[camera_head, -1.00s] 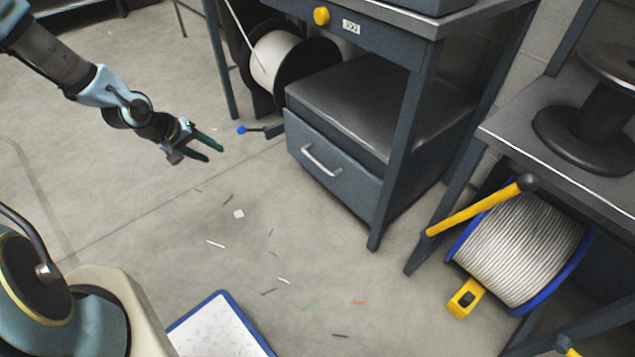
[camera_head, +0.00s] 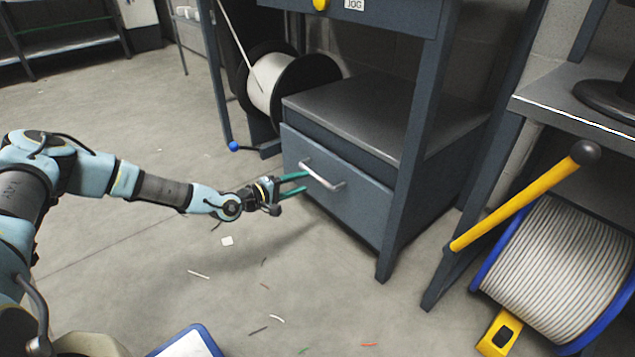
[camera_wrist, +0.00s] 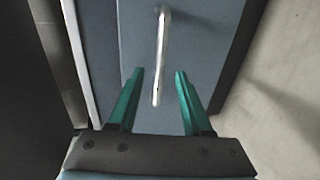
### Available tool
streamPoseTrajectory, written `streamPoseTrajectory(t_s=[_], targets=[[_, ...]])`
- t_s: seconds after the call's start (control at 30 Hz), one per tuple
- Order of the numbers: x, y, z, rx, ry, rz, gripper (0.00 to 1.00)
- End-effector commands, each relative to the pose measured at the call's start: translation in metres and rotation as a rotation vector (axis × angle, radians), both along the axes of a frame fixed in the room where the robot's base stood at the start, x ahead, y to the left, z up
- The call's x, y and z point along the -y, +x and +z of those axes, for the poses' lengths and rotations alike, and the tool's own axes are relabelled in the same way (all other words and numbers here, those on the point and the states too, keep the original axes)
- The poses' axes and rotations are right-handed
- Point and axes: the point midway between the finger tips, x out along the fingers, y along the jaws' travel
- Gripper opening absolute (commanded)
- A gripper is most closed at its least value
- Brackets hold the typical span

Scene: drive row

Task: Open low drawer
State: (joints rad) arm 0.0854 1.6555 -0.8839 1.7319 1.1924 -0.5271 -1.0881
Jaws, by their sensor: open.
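The low drawer (camera_head: 345,205) is a blue-grey front under a dark shelf in the workbench, and it looks shut. Its pale bar handle (camera_head: 322,174) runs across the upper part of the front. My gripper (camera_head: 305,182) is open and empty at the left end of the handle. In the wrist view the drawer front (camera_wrist: 205,45) fills the middle and the handle (camera_wrist: 161,60) runs between the lines of the two green fingers (camera_wrist: 158,88). The handle's near end lies between the fingertips. I cannot tell whether either finger touches it.
The bench leg (camera_head: 408,170) stands right of the drawer. A yellow lever (camera_head: 520,205) and a white cable reel (camera_head: 555,270) are further right. A black-flanged spool (camera_head: 265,85) and a blue-knobbed lever (camera_head: 234,146) are left. The floor before the drawer is clear apart from scraps.

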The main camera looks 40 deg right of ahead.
Motion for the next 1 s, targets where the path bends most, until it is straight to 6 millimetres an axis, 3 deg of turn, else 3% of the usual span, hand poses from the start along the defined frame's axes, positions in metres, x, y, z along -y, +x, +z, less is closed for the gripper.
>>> streamPoseTrajectory(t_s=[0.1, 0.33, 0.77, 1.0], targets=[[0.024, -0.003, -0.008, 0.001, 0.000, -0.002, 0.50], [0.057, -0.004, -0.014, 0.002, 0.001, -0.001, 0.50], [0.068, -0.004, -0.015, 0.000, 0.003, 0.000, 0.50], [0.068, -0.004, -0.015, 0.001, 0.003, 0.000, 0.25]])
